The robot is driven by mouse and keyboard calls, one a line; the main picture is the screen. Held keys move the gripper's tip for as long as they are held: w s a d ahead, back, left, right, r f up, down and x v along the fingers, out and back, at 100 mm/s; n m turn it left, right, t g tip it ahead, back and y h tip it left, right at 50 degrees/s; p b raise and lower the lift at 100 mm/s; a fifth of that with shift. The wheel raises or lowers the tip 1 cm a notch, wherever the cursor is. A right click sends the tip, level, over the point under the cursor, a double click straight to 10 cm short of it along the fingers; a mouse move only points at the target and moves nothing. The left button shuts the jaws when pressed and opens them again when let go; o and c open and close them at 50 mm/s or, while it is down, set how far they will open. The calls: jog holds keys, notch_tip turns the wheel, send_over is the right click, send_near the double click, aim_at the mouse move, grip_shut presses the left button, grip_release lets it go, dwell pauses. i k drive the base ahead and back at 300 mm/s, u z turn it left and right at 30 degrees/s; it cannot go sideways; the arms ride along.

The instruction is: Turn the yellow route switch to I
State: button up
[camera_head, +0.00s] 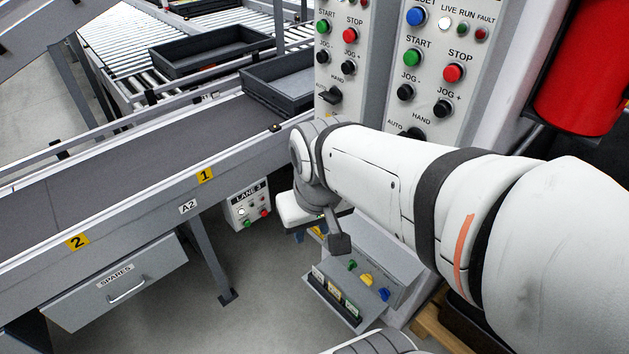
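A small yellow switch (366,280) sits on the top of a low grey box (372,250) near the bottom centre. A green switch (351,265) is to its upper left and a blue switch (384,294) to its lower right. The marks around the yellow switch are too small to read, so I cannot tell its setting. My gripper (338,241) hangs above and to the upper left of the switches, apart from the yellow one. One dark finger shows; the rest is hidden behind the wrist, so its opening cannot be seen.
A ledge with several labelled cards (335,297) fronts the box. A conveyor (105,163) runs along the left, with a Lane 3 button box (247,206) below it. Tall control panels (437,65) stand behind my arm. A red cylinder (585,70) is at upper right. Floor lies open at lower left.

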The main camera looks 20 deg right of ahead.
aim_at(367, 278)
jog(key=u, duration=0.05)
jog(key=k, duration=0.5)
jog(key=z, duration=0.45)
jog(key=i, duration=0.4)
jog(key=z, duration=0.95)
jog(key=k, duration=0.95)
jog(key=u, duration=0.25)
jog(key=i, duration=1)
jog(key=u, duration=0.05)
